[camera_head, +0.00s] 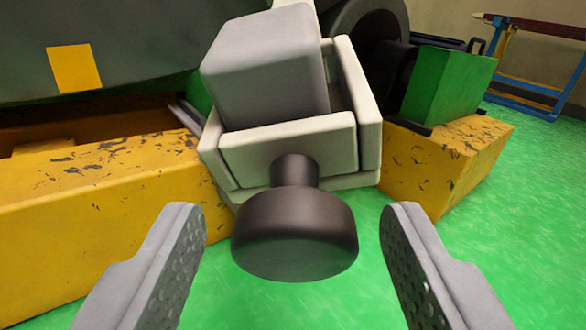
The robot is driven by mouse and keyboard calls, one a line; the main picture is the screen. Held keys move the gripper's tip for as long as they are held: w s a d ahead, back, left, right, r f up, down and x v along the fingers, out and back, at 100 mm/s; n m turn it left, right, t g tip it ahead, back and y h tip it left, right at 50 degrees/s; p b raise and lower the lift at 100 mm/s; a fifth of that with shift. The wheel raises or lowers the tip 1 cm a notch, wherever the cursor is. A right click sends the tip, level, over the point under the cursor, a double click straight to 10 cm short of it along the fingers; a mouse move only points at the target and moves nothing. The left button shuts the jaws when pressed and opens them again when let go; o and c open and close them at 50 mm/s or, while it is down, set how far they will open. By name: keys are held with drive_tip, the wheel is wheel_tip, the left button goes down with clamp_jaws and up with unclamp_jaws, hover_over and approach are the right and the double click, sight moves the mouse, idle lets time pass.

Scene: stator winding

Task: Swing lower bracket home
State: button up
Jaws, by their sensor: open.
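The bracket (290,148) is a pale grey-white, box-like frame around a grey block (265,70), in the middle of the view. A dark round knob (295,232) on a short neck sticks out from the bracket's front face toward me. My gripper (293,222) is open, with one grey finger on each side of the knob. A gap shows between each finger and the knob, so the jaws do not appear to touch it. The back of the bracket and how it is mounted are hidden.
A worn yellow beam (100,205) runs along the left, with another yellow block (440,160) at right. A green block (448,88) sits on that one. A large grey curved body (130,40) fills the upper left. Green floor (530,210) is clear at right.

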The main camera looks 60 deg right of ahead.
drive_tip(key=shift+w+d, duration=0.35)
drive_tip(key=shift+d, duration=0.15)
